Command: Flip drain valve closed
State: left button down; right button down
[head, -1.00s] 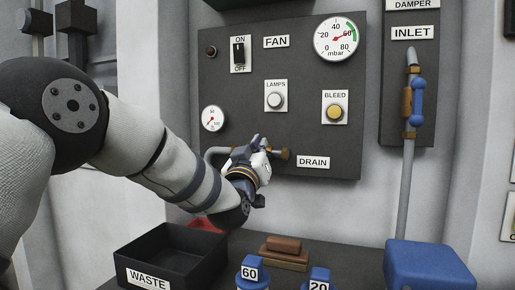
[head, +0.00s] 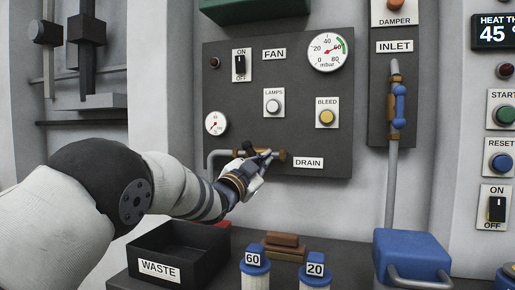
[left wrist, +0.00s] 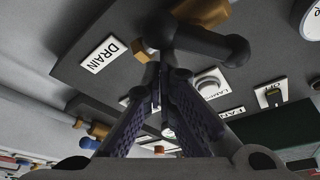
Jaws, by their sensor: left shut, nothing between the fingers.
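The drain valve sits low on the dark panel beside the DRAIN label (head: 308,162). Its brass end (head: 282,156) and grey pipe (head: 218,156) show on either side of my left gripper (head: 266,158). The gripper is shut and empty, with its fingertips at the valve and partly covering it. In the left wrist view the closed fingers (left wrist: 165,72) point at a grey bar (left wrist: 200,42) with brass parts of the valve (left wrist: 208,10) behind it. I cannot tell whether the fingertips touch the bar, nor the exact handle angle. My right gripper is not in view.
Above the valve are the LAMPS button (head: 273,106), BLEED button (head: 327,117) and small gauge (head: 215,123). Below stand a black WASTE bin (head: 205,243), numbered blue-topped containers (head: 315,276) and brown blocks (head: 284,247). The INLET pipe (head: 391,190) runs down at right.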

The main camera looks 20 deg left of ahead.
pick_arm(q)
jog(key=shift+w+a+f+m+g+h+p, duration=0.15)
jog(key=shift+f+m+g+h, duration=0.15)
jog(key=shift+m, duration=0.95)
jog(key=shift+s+a+f+m+g+h+p, duration=0.1)
jog(key=shift+a+f+m+g+h+p, duration=0.25)
jog(key=shift+m, duration=0.95)
jog(key=shift+w+f+m+g+h, duration=0.15)
jog(key=shift+f+m+g, duration=0.25)
jog(key=shift+m, duration=0.85)
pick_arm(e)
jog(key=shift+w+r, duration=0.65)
pick_arm(q)
jog(key=shift+s, duration=0.1)
jog(key=shift+r, duration=0.1)
